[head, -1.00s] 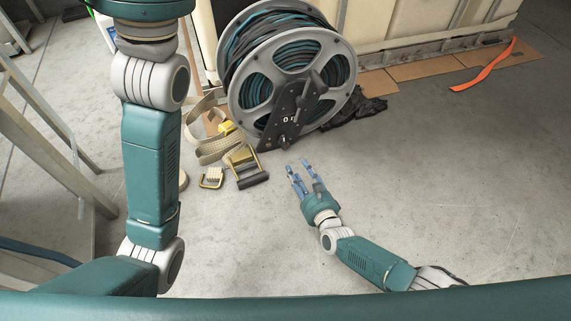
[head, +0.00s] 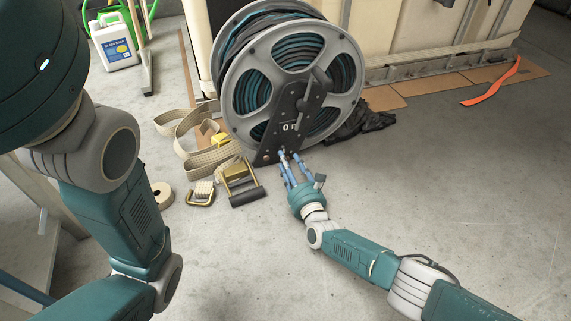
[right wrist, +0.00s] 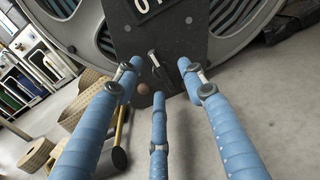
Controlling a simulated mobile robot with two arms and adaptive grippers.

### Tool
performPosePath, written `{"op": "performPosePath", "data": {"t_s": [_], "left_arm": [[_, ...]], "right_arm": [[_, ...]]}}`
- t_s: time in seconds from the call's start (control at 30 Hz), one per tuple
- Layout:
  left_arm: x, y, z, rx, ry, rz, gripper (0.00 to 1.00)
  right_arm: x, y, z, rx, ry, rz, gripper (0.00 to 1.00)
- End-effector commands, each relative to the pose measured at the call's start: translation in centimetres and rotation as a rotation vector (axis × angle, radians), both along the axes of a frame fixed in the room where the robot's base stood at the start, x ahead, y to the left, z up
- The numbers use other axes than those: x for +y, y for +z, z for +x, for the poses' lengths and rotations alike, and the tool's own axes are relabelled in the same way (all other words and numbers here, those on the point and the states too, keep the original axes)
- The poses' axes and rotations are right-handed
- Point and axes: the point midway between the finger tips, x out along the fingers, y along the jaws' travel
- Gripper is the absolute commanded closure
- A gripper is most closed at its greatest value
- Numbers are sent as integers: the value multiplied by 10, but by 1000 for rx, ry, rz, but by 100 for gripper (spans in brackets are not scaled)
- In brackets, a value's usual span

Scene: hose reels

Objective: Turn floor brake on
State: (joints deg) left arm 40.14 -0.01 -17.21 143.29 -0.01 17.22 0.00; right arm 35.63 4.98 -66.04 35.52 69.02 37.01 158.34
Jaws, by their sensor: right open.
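The hose reel (head: 288,75) stands on the floor, with grey flanges and dark and teal hose. Its black front panel (head: 300,108) has white markings; in the right wrist view the panel (right wrist: 178,38) fills the upper middle. A small metal lever (right wrist: 156,64) sits low on it, with a brownish round knob (right wrist: 143,88) below. I cannot tell which part is the floor brake. My right gripper (head: 289,158) is open at the panel's lower end. In the right wrist view its spread blue fingers (right wrist: 158,76) surround the lever's area; contact is unclear. My left gripper is out of view.
Webbing straps (head: 196,150), a ratchet buckle (head: 241,184) and a tape roll (head: 163,194) lie left of the reel. Black crumpled cloth (head: 362,122) lies right of it. An orange strip (head: 492,82) lies farther right.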

Motion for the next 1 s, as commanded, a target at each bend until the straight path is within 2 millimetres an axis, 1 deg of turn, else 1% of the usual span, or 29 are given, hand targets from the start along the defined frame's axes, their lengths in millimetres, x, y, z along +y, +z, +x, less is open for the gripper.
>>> {"op": "performPosePath", "data": {"t_s": [0.03,0.2,0.3,0.53,0.57,0.6,0.67,0.7,0.77,0.9,1.0], "left_arm": [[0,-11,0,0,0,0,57],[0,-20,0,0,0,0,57],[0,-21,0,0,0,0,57],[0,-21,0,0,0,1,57],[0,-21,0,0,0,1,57],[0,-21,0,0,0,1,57],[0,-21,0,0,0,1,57],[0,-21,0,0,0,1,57],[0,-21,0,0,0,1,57],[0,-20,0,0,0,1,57],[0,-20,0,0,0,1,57]], "right_arm": [[3,-4,9,-3,0,0,59],[8,-2,23,0,1,-1,59],[9,-1,27,0,0,0,59],[9,0,27,1,0,0,59],[9,0,27,1,0,0,61],[9,0,27,1,0,0,69],[9,0,27,0,-1,0,81],[8,1,27,-1,-1,0,89],[8,1,28,-2,-2,1,99],[7,2,28,-2,-3,7,100],[6,3,29,10,-5,49,100]]}}
